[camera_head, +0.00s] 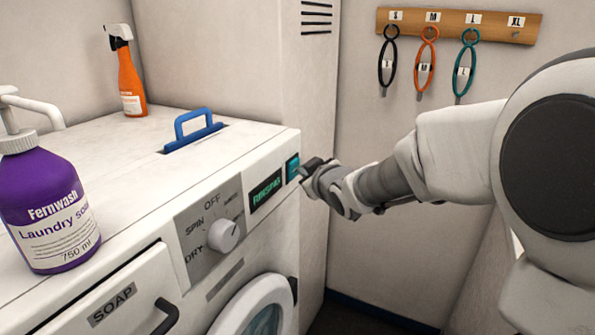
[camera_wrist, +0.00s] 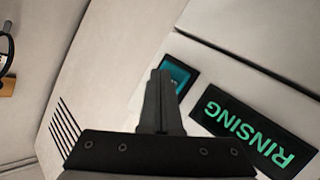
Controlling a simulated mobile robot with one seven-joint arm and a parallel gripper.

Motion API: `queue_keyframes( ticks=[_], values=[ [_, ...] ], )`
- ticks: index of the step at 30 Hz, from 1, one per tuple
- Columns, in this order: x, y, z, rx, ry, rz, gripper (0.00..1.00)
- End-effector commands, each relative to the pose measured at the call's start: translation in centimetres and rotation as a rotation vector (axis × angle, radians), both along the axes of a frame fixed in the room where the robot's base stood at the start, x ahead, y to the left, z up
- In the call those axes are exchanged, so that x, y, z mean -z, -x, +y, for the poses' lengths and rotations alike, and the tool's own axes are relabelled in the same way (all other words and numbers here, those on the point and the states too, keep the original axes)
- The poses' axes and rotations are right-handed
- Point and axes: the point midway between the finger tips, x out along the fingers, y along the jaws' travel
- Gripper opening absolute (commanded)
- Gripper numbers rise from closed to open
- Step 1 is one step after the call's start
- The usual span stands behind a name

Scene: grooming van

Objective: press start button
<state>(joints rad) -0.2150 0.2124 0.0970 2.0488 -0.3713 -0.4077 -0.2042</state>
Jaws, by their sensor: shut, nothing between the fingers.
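The washing machine's front panel (camera_head: 168,245) carries a teal button (camera_head: 292,168) at its right end. The button also shows in the wrist view (camera_wrist: 181,76), partly hidden behind my fingers; no label on it can be read. Left of it in the head view is a dark display (camera_head: 266,189) with green letters, which reads "RINSING" in the wrist view (camera_wrist: 255,130). My gripper (camera_head: 308,168) is shut and empty, its tips right at the teal button. I cannot tell whether they touch it. The fingers also show in the wrist view (camera_wrist: 160,78).
A dial (camera_head: 223,236) and a soap drawer (camera_head: 120,300) are farther left on the front. A purple soap bottle (camera_head: 45,205), an orange spray bottle (camera_head: 131,85) and a blue handle (camera_head: 192,130) are on top. Loops hang from a wooden rack (camera_head: 460,22) behind my arm.

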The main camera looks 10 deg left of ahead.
Motion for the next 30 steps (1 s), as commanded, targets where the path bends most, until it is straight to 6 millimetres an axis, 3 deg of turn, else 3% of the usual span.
queue_keyframes(
  ticks=[12, 30],
  values=[
    [-0.1, 0.0, 0.1, -0.002, -0.001, -0.002, 0.00],
    [0.0, 0.7, -1.6, -0.002, -0.001, -0.001, 0.00]
  ],
)
